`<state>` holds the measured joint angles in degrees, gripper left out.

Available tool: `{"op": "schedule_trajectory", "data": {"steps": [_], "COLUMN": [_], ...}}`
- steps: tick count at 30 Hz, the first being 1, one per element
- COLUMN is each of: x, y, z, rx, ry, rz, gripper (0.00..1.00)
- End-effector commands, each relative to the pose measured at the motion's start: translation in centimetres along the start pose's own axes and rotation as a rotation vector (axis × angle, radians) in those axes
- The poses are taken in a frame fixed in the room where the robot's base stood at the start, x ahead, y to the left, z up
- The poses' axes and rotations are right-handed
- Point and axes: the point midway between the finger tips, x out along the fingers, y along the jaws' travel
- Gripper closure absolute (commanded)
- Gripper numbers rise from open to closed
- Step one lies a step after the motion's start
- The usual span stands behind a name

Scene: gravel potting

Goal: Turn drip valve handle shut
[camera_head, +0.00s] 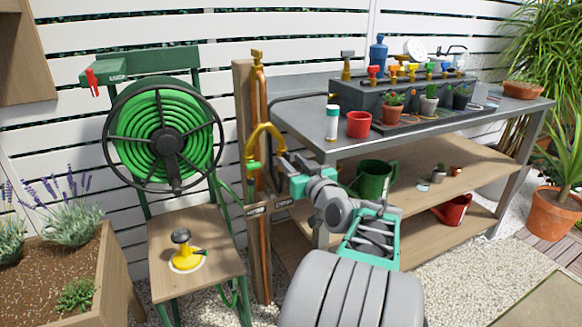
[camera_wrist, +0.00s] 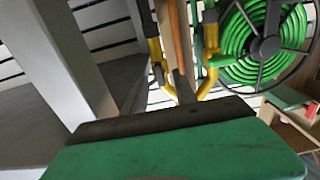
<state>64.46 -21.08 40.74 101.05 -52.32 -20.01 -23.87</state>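Several small valves with red, yellow and blue tops (camera_head: 412,70) stand in a row on the dark unit at the back of the bench; I cannot tell which one is the drip valve. A yellow curved handle or pipe (camera_head: 266,130) with a green end stands on the wooden post left of the bench. My gripper (camera_head: 281,158) is beside this yellow piece, well left of the valve row. Yellow parts also show ahead of the gripper in the wrist view (camera_wrist: 208,82). The fingers overlap the background, so I cannot tell whether they are open, shut or touching it.
A metal-topped bench (camera_head: 300,122) with pots stands to the right. A green hose reel (camera_head: 165,135) is at the left, above a small wooden shelf (camera_head: 210,225) with a yellow-based device (camera_head: 187,258). A planter (camera_head: 85,280) stands at far left. A wooden post (camera_head: 244,110) is close to my gripper.

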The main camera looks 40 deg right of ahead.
Motion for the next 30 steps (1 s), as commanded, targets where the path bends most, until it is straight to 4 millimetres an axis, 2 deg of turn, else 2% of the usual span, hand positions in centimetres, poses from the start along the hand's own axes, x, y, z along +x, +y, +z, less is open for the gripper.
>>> {"op": "schedule_trajectory", "data": {"steps": [3,10,22,30], "x": [0.86,0.91,0.88,0.88], "y": [-0.05,-0.03,-0.04,-0.05], "z": [0.03,-0.04,-0.01,0.0], "rx": [0.001,0.001,0.001,0.001], "ry": [0.0,0.0,-0.001,-0.001], "rz": [0.0,0.0,0.0,0.0], "gripper": [0.66,0.67,1.0,1.0]}}
